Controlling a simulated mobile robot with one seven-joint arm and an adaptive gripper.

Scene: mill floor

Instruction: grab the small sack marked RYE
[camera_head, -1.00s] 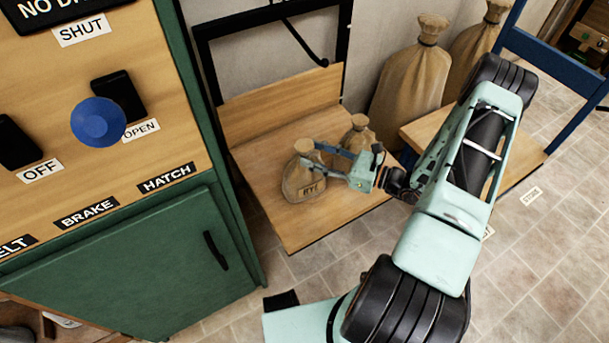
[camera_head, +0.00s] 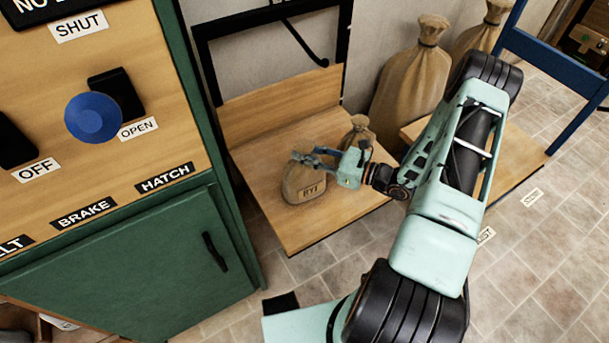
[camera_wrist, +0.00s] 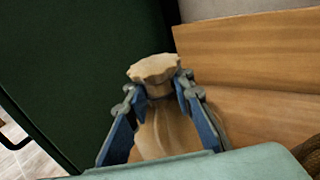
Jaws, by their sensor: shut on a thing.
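My gripper (camera_head: 302,160) reaches in from the right and is shut on the sack's tied neck. In the wrist view the blue-padded fingers (camera_wrist: 162,97) press on both sides of the neck, just under the flared sack top (camera_wrist: 154,69). In the head view my fingers hide most of the neck and top. I cannot see a gap between the sack and the platform.
A second small sack (camera_head: 358,128) stands just behind my gripper, partly hidden by it. Large sacks (camera_head: 408,80) stand against the wall. The green cabinet (camera_head: 130,260) with its control panel is close on the left. The platform's front is clear.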

